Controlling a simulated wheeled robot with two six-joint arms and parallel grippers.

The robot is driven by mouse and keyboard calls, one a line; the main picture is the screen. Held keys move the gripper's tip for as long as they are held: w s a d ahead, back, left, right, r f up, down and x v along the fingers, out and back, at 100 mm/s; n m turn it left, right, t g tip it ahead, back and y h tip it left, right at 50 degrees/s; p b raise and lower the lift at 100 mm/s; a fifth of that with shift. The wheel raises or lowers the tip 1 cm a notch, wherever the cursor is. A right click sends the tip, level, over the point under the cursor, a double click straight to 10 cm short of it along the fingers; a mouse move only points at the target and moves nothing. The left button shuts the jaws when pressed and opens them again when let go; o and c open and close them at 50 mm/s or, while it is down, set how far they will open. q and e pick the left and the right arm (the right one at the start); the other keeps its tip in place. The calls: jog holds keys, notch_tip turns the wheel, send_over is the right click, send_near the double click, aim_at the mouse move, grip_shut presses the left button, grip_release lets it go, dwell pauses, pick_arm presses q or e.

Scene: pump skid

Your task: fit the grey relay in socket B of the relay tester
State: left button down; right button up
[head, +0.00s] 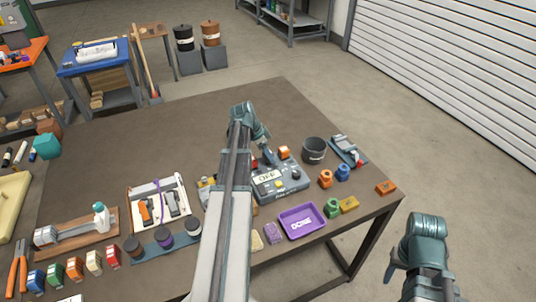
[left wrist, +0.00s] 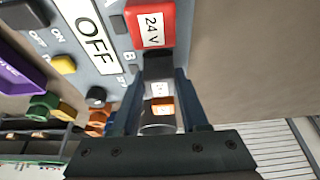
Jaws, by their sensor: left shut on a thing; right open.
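The relay tester (head: 280,187) is a blue-grey box with an OFF display; it fills the upper left of the left wrist view (left wrist: 75,72). My left gripper (head: 266,152) is over its far edge. In the left wrist view its fingers (left wrist: 158,92) are shut on the grey relay (left wrist: 158,67), beside the letter B on the tester. Whether the relay is seated in the socket or just above it is hidden. A red 24 V block (left wrist: 151,24) stands on the tester right by the relay. My right gripper (head: 391,268) is open and empty, off the table's right edge.
The far tabletop (head: 150,135) is clear.

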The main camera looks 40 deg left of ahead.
pick_arm(q)
jog(key=shift+f, duration=0.2)
jog(key=shift+c, duration=1.7)
grip_release()
jog(key=shift+r, duration=0.1)
jog(key=p+v, duration=1.2)
jog(key=v, duration=0.1)
jog(key=shift+r+p, duration=0.35)
jog(key=shift+s, duration=0.15)
